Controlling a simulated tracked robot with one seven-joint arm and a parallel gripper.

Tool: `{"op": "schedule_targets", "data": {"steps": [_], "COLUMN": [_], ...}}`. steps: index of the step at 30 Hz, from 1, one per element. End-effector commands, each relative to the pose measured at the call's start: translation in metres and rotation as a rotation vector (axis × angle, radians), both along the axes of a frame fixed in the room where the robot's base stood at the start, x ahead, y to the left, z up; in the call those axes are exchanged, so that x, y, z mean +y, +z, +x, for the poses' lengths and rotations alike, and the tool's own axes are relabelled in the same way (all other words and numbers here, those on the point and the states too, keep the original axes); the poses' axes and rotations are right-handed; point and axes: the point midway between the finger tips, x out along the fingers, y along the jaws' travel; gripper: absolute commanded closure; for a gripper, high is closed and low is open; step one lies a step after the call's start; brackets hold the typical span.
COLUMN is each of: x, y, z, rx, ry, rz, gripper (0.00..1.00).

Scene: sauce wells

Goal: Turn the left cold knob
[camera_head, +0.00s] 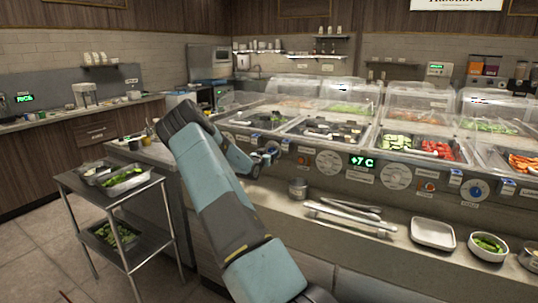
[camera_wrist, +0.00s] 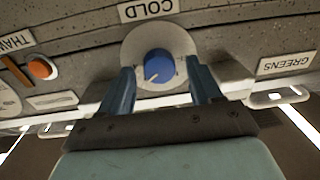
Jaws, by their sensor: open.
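In the wrist view, a blue knob (camera_wrist: 158,67) with a white pointer mark sits on a pale round dial, and a COLD label (camera_wrist: 150,9) is above it in the picture. My gripper (camera_wrist: 160,70) is open, with one dark blue finger on each side of the knob. Gaps show between the fingers and the knob, so they do not appear to touch it. In the head view, my gripper (camera_head: 266,160) is at the counter's front panel near the left end, and it partly hides the knob there.
An orange knob (camera_wrist: 40,68) is left of the dial in the wrist view. In the head view, another blue knob (camera_head: 476,188) is far right on the panel, past a green +7 C display (camera_head: 362,162). Tongs (camera_head: 350,217) and a white tray (camera_head: 432,233) lie on the shelf below.

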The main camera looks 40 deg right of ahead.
Motion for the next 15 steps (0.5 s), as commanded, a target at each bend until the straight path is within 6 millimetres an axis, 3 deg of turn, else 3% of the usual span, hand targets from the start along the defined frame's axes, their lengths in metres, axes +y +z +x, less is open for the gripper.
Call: {"op": "schedule_targets", "data": {"steps": [5, 15], "x": [0.0002, 0.0004], "y": [-0.0001, -0.0001], "z": [0.0000, 0.0000], "rx": [0.000, 0.000], "ry": [0.000, 0.000], "rz": [0.000, 0.000], "gripper": [0.37, 0.70]}}
